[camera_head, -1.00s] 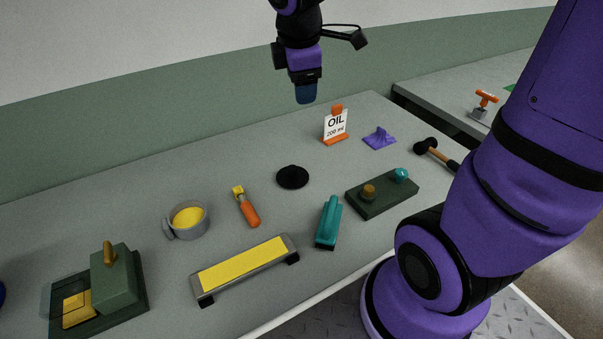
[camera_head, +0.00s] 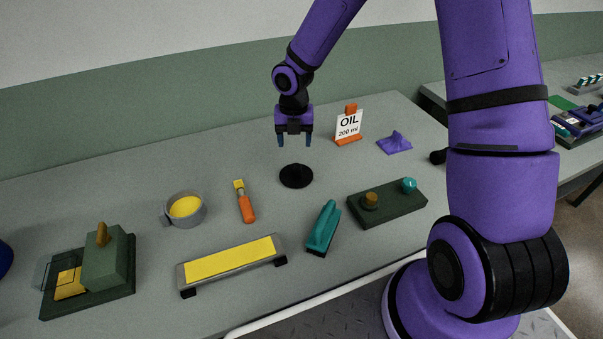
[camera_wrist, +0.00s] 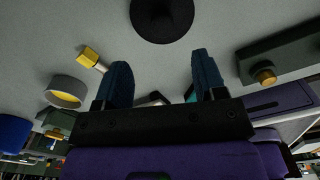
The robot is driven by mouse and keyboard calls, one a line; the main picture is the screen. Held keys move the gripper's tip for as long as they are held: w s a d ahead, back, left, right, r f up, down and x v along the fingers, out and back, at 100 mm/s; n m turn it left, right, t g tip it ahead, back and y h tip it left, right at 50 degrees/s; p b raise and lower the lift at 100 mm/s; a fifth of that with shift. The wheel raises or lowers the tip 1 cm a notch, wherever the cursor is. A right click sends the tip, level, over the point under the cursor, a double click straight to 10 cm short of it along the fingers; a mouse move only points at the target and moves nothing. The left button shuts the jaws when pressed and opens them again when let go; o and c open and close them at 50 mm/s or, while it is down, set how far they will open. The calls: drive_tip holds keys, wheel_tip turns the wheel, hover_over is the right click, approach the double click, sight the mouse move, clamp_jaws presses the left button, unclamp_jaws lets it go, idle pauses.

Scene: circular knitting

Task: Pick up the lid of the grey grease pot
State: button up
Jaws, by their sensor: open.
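The grey grease pot (camera_head: 166,220) stands on the bench, open at the top, with yellow grease (camera_head: 186,206) inside; it also shows at the left of the wrist view (camera_wrist: 66,90). A black round disc with a raised middle (camera_head: 296,176) lies flat on the bench to the right of the pot; it looks like the lid. It shows at the top of the wrist view (camera_wrist: 162,14). My gripper (camera_head: 295,143) is open and empty, fingers down, above and slightly behind the disc, apart from it. Both blue fingertips show in the wrist view (camera_wrist: 163,68).
An orange tool with a yellow end (camera_head: 245,203) lies between pot and disc. A teal tool (camera_head: 323,228), a dark green block with knobs (camera_head: 387,205), a yellow-topped bar (camera_head: 232,263) and an oil sign (camera_head: 348,125) surround the disc. A purple cloth (camera_head: 394,143) lies at right.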

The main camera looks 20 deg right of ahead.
sight(296, 166)
drive_tip(key=f, duration=1.1)
drive_tip(key=shift+s, duration=0.2)
drive_tip(key=shift+c, duration=0.2)
drive_tip(key=c, duration=1)
